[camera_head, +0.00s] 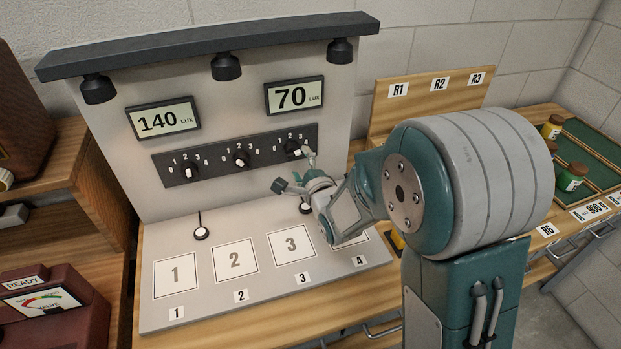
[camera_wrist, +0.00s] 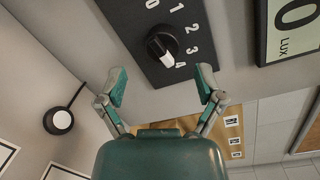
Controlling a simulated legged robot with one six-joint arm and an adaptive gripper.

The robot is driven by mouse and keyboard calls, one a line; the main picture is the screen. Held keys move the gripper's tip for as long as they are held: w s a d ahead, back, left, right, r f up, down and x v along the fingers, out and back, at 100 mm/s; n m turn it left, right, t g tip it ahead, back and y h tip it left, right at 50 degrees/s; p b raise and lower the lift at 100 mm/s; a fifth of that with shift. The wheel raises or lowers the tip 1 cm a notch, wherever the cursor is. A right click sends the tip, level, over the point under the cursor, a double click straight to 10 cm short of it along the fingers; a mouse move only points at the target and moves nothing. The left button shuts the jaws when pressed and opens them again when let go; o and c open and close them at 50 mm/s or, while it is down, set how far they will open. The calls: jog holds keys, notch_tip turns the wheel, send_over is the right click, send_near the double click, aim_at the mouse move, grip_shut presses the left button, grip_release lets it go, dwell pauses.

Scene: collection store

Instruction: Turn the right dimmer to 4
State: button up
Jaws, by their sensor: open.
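The right dimmer (camera_head: 292,147) is a black knob with a white mark on the dark strip of the grey panel, partly covered by a finger of my gripper (camera_head: 294,171) in the head view. In the wrist view the dimmer (camera_wrist: 164,44) is unobstructed, with the numbers 0 to 4 around it. Its white mark lies on the lower side, its tip towards the 4; I cannot tell the exact setting. My gripper (camera_wrist: 161,84) is open and empty, its teal fingertips apart, below the knob in the wrist view. No contact with the knob is visible.
The left dimmer (camera_head: 190,171) and middle dimmer (camera_head: 241,158) are close by on the strip. Displays above read 140 LUX (camera_head: 163,119) and 70 LUX (camera_head: 294,96). A dark lamp bar (camera_head: 205,45) overhangs the panel. Numbered squares lie on the base below.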

jog(key=v, duration=0.8)
jog(key=shift+s, duration=0.1)
jog(key=s+d+r+n+g+h, duration=0.5)
jog(key=s+d+n, duration=0.1)
jog(key=d+n, duration=0.35)
jog(key=s+d+r+n+g+h, duration=0.1)
jog(key=s+d+r+n+g, duration=0.1)
jog(key=s+n+g, duration=0.3)
jog(key=s+n, duration=0.4)
jog(key=s, duration=0.7)
jog(key=shift+s+d+g, duration=0.3)
jog(key=shift+g, duration=0.1)
